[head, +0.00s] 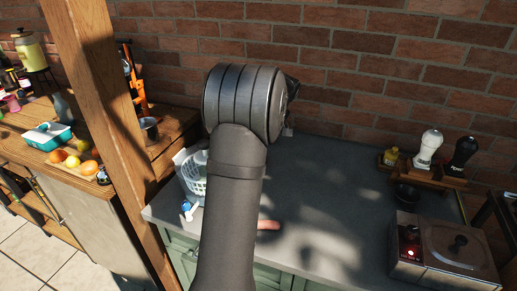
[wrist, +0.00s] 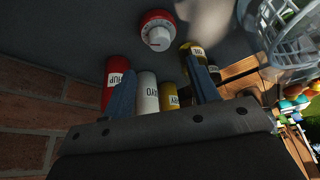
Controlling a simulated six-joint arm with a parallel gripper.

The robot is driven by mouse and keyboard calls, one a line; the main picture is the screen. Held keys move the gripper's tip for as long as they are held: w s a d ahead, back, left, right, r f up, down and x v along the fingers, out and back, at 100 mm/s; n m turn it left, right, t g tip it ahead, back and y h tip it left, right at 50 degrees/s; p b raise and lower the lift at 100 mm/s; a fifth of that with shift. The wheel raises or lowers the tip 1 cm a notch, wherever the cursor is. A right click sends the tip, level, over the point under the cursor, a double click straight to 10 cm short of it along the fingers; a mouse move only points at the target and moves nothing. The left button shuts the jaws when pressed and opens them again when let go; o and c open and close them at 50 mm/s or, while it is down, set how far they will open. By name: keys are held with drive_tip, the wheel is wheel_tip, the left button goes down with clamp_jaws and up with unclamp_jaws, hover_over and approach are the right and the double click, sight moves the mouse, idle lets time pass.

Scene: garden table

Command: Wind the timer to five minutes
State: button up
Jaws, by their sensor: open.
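In the wrist view, the timer (wrist: 158,29) is a red round body with a white knob, at the top centre on the dark grey counter. My gripper (wrist: 162,70) shows two blue fingers spread apart with nothing held between them. The timer lies beyond the fingertips, apart from them. The mark and numbers on its dial are too small to read. In the head view my arm covers the middle of the counter (head: 330,200), and neither the timer nor the fingers can be made out.
A red bottle (wrist: 108,85), a white bottle (wrist: 147,92) and a yellow bottle (wrist: 169,95) stand close around the fingers. A pale basket (wrist: 285,30) is at upper right. A boxed appliance (head: 445,250) and shakers (head: 428,150) are on the right. The brick wall (head: 390,70) is behind.

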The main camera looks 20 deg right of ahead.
drive_tip(key=x, duration=0.9)
drive_tip(key=shift+w, duration=0.1)
drive_tip(key=c, duration=1)
